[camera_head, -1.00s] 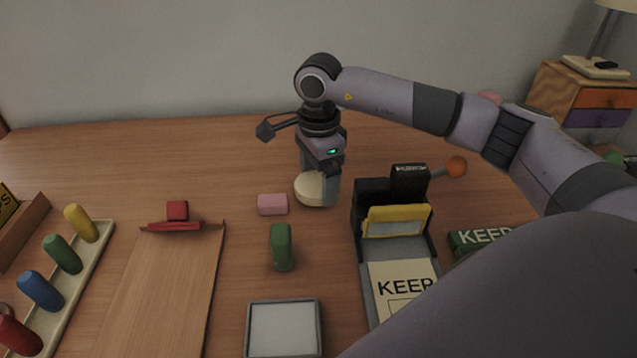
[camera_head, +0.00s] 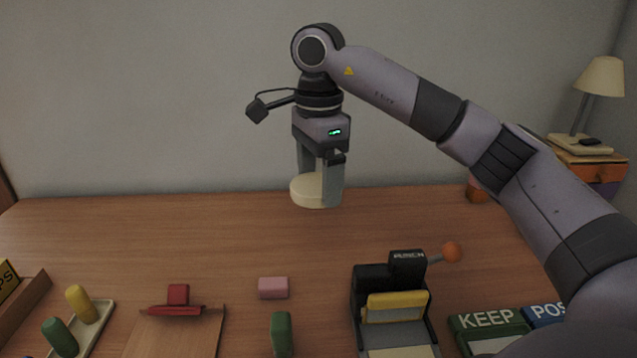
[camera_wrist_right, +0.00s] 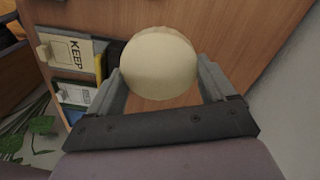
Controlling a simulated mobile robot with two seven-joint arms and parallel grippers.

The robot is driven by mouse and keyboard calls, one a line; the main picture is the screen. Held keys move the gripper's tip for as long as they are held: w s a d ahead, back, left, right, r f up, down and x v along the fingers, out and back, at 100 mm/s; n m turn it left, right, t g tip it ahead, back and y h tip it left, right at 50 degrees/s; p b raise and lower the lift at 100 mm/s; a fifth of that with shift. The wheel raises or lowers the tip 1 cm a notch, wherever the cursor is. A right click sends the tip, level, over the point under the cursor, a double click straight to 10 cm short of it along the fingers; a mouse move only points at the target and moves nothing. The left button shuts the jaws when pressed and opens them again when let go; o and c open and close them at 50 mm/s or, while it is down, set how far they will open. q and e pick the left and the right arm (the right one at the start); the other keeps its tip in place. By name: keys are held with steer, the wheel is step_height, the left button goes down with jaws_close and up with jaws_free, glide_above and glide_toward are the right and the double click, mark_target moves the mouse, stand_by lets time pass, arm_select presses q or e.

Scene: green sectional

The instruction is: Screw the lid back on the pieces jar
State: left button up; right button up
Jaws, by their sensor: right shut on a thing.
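My right gripper (camera_head: 319,188) is shut on a round cream lid (camera_head: 306,191). It holds the lid raised over the back part of the wooden table, with the fingers pointing down. In the right wrist view the lid (camera_wrist_right: 158,62) shows as a pale disc between the two fingers, and it hides what lies straight below. I cannot make out the pieces jar in either view. My left gripper is not in view.
A black punch press (camera_head: 391,290) with an orange-knobbed lever stands at front right, beside a green KEEP box (camera_head: 488,320). A pink block (camera_head: 273,288), a green block (camera_head: 281,333) and a red block (camera_head: 178,294) lie nearer. The table's back is clear.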

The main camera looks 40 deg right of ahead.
steer(key=shift+f, duration=0.1)
steer(key=s+a+f+n, duration=0.6)
steer(key=a+n, duration=0.3)
steer(key=n, duration=1)
steer(key=shift+f+n, duration=0.4)
steer(key=shift+f, duration=0.45)
steer(key=shift+s, duration=0.1)
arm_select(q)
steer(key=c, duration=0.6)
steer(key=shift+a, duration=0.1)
arm_select(e)
steer(key=shift+a, duration=0.15)
